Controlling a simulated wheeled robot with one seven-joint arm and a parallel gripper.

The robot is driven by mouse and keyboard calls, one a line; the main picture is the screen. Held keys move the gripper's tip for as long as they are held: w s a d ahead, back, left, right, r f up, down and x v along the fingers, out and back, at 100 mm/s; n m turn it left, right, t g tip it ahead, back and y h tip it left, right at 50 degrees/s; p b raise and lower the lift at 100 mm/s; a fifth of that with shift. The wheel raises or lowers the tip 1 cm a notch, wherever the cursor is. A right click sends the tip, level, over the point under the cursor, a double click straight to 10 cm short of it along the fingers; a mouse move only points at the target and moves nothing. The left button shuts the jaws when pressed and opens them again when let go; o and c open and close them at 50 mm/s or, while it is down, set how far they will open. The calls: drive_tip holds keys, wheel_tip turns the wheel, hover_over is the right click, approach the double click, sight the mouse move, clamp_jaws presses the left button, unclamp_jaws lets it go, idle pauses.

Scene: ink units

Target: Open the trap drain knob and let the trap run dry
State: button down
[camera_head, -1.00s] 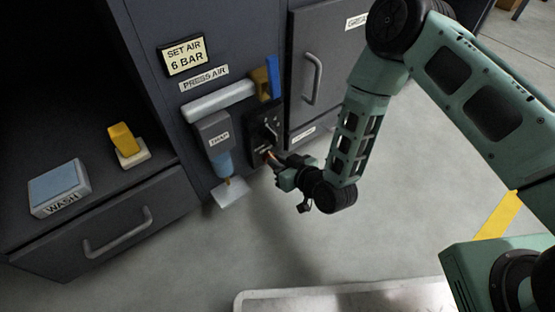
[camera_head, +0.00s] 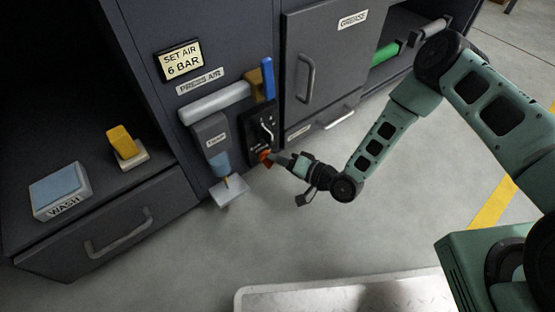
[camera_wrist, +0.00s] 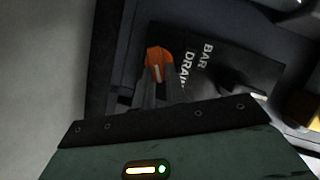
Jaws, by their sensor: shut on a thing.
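The orange drain knob (camera_wrist: 157,58) sits low on a black panel (camera_wrist: 225,62) lettered "BAR" and "DRAIN" in the wrist view. My gripper (camera_wrist: 160,82) is shut on the knob, with a finger on each side of it. In the head view my gripper (camera_head: 277,160) reaches the knob (camera_head: 265,156) from the right. The trap (camera_head: 211,138), a grey body labelled "TRAP" with a blue bowl (camera_head: 219,165), hangs left of the panel. A thin yellowish piece shows under the bowl, above a pale tray (camera_head: 229,191). The water level in the bowl cannot be made out.
A grey pipe (camera_head: 217,102) and an upright blue lever (camera_head: 268,78) are above the trap. A closed cabinet door (camera_head: 330,60) stands to the right. A wash box (camera_head: 60,190) and a yellow block (camera_head: 122,141) are at left.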

drive_tip(key=shift+d+f+m+y+b, duration=0.1)
drive_tip(key=shift+f+m+y+b, duration=0.1)
drive_tip(key=shift+m+y+b, duration=0.4)
drive_tip(key=shift+f+m+y+b, duration=0.15)
drive_tip(key=shift+m+b, duration=0.3)
drive_tip(key=shift+m, duration=0.5)
drive_tip(key=shift+d+f+m+y+b, duration=0.1)
drive_tip(key=shift+f+m+y+b, duration=0.15)
drive_tip(key=shift+m+b, duration=0.4)
drive_tip(key=shift+a, duration=0.1)
drive_tip(key=c, duration=1.4)
unclamp_jaws()
drive_tip(key=shift+c, duration=0.2)
drive_tip(key=p+v, duration=0.7)
drive_tip(key=v, duration=1)
drive_tip(key=shift+s+f, duration=0.2)
drive_tip(key=shift+s, duration=0.1)
